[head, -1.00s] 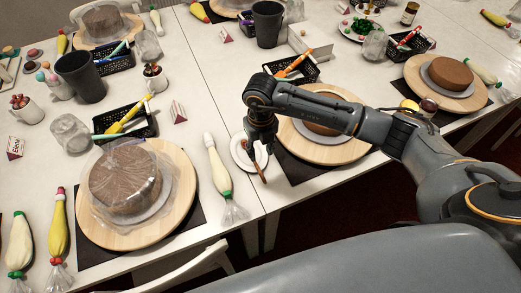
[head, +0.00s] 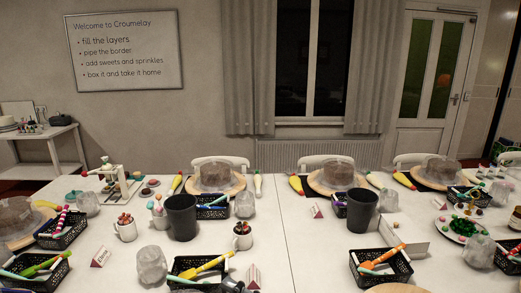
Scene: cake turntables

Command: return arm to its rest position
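Neither of my grippers can be made out in the head view. A small dark grey shape (head: 232,286) shows at the bottom edge, beside a black basket; it may be part of my arm, but too little shows to tell. The rest of both arms is out of frame.
Long white tables (head: 270,235) hold covered cakes on wooden turntables, black baskets (head: 206,267) of coloured tools, dark tumblers (head: 181,217), clear jars and mugs. White chairs (head: 219,161) stand behind. A whiteboard (head: 126,50) and a door (head: 437,75) are at the back.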

